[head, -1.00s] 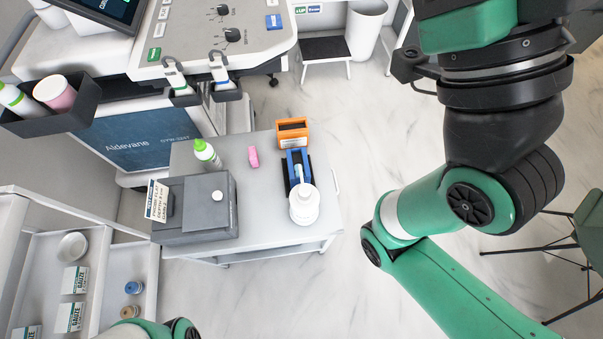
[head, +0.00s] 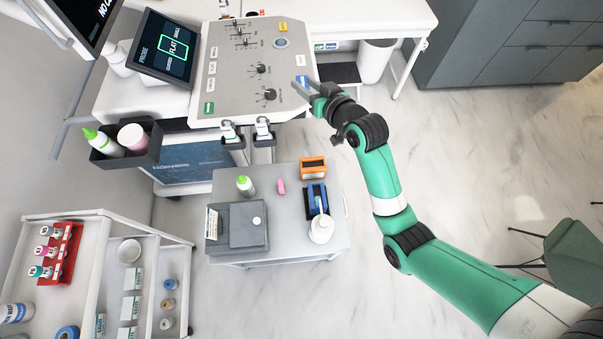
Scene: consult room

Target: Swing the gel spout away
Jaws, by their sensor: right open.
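A white pump bottle (head: 320,231) stands upright at the front right of the grey cart top. Its spout points to the back, over a blue holder (head: 317,197), and is too small to see clearly. My right gripper (head: 300,87) is open and empty. It is by the right edge of the ultrasound control panel, well behind the bottle and apart from it. My left gripper is not in view.
The cart top (head: 290,228) also bears a grey box (head: 240,228), a green-capped bottle (head: 244,186), a pink block (head: 281,186) and an orange box (head: 312,167). The control panel (head: 240,85) overhangs behind. A shelf trolley (head: 88,258) stands at left.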

